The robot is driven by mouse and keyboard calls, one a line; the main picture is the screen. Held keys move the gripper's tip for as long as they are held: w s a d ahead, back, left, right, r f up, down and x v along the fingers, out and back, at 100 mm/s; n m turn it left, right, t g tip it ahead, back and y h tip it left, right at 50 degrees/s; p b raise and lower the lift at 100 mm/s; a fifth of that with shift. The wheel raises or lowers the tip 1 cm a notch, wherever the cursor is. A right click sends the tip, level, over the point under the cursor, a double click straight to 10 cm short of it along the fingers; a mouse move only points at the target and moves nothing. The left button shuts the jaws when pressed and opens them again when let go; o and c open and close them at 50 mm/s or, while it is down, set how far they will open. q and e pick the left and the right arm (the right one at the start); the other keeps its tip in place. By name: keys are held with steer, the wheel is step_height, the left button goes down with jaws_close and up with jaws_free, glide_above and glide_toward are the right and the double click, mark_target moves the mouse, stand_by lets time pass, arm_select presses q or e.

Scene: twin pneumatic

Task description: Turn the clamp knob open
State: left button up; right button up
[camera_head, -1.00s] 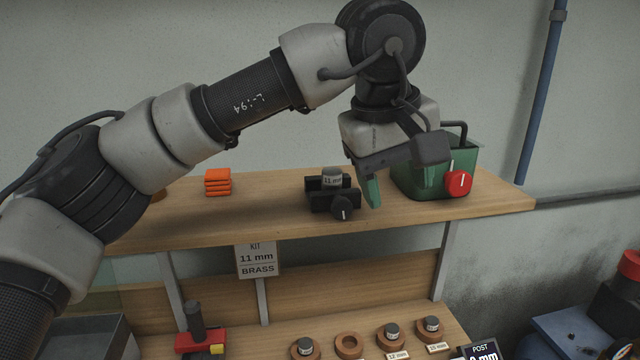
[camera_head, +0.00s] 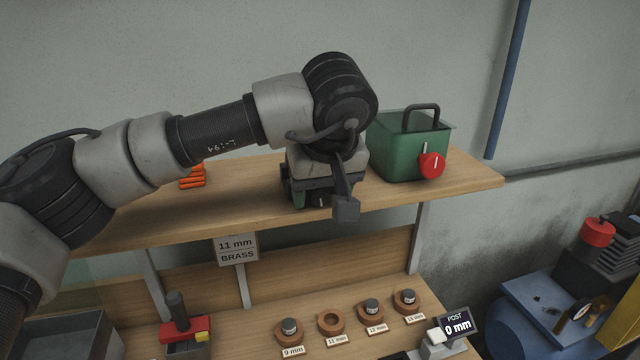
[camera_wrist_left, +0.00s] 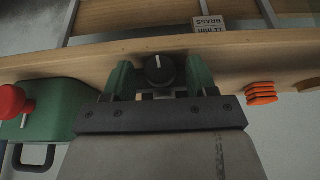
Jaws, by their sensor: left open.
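The black clamp knob (camera_wrist_left: 160,70) shows in the left wrist view, its white mark pointing straight up. It sits at the front edge of the shelf. My left gripper (camera_wrist_left: 161,78) is open, with one green fingertip on each side of the knob and a visible gap to each. In the head view my left gripper (camera_head: 320,198) is over the clamp and hides most of it, including the part in its jaws. My right gripper is not in view.
A green box (camera_head: 395,155) with a red knob (camera_head: 431,165) and a handle stands right of the gripper on the wooden shelf (camera_head: 470,190). Orange blocks (camera_head: 192,177) lie to the left. Below are ring holders with plugs and a red-based tool (camera_head: 185,330).

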arm_select(q)
steer(key=shift+w+f, duration=0.1)
steer(key=shift+f, duration=0.1)
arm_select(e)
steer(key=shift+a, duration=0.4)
arm_select(q)
steer(key=shift+c, duration=0.3)
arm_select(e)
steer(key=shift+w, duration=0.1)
arm_select(q)
steer(key=c, duration=0.8)
steer(key=shift+a+f+h+b, duration=0.1)
steer(key=shift+f+h+b, duration=0.3)
steer(key=shift+b, duration=0.75)
steer(key=shift+c, duration=0.2)
steer(key=shift+r+t+h, duration=0.3)
steer(key=shift+r, duration=0.15)
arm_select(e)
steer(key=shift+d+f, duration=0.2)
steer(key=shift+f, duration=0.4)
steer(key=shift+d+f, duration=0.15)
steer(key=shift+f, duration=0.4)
arm_select(q)
steer(key=o, duration=0.9)
